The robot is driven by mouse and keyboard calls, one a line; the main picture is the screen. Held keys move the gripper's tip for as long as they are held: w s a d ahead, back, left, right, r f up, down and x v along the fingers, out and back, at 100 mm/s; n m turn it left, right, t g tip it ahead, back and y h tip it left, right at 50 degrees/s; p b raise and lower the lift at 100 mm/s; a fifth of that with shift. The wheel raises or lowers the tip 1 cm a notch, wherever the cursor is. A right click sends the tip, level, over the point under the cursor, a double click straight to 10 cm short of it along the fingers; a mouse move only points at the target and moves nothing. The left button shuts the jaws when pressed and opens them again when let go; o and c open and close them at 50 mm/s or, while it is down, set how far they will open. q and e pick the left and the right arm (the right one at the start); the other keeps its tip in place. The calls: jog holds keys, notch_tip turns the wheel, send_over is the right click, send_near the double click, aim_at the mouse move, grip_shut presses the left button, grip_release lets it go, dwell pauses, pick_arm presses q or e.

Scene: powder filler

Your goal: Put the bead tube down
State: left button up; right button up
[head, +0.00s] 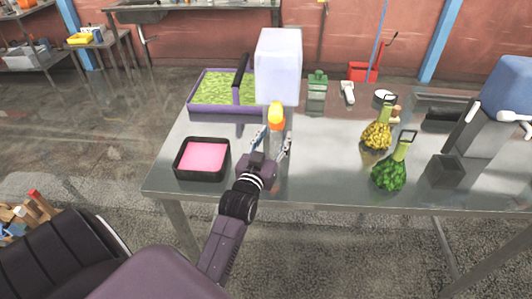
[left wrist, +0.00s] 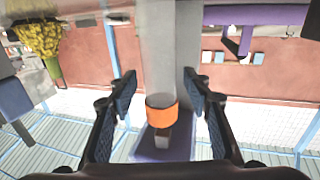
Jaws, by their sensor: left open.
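The bead tube (head: 276,120), with a yellow and orange top and a clear lower part, is upright over the steel table (head: 330,178) in the head view. My left gripper (head: 271,143) is open, with one finger on each side of the tube's lower part. In the left wrist view, the orange part (left wrist: 162,115) shows between the spread fingertips, with a gap on both sides. The tube's base is hard to make out behind my gripper, so its contact with the table is unclear. My right gripper is not in view.
A black tray with pink contents (head: 202,157) is left of my gripper. Behind are a purple tray (head: 195,100), a white translucent box (head: 279,70) and a green container (head: 317,84). Yellow (head: 376,136) and green (head: 389,174) flask-shaped items stand right. Bare table lies between.

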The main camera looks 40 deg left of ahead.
pick_arm(q)
jog(key=b+v, duration=0.1)
jog(key=v, duration=0.9)
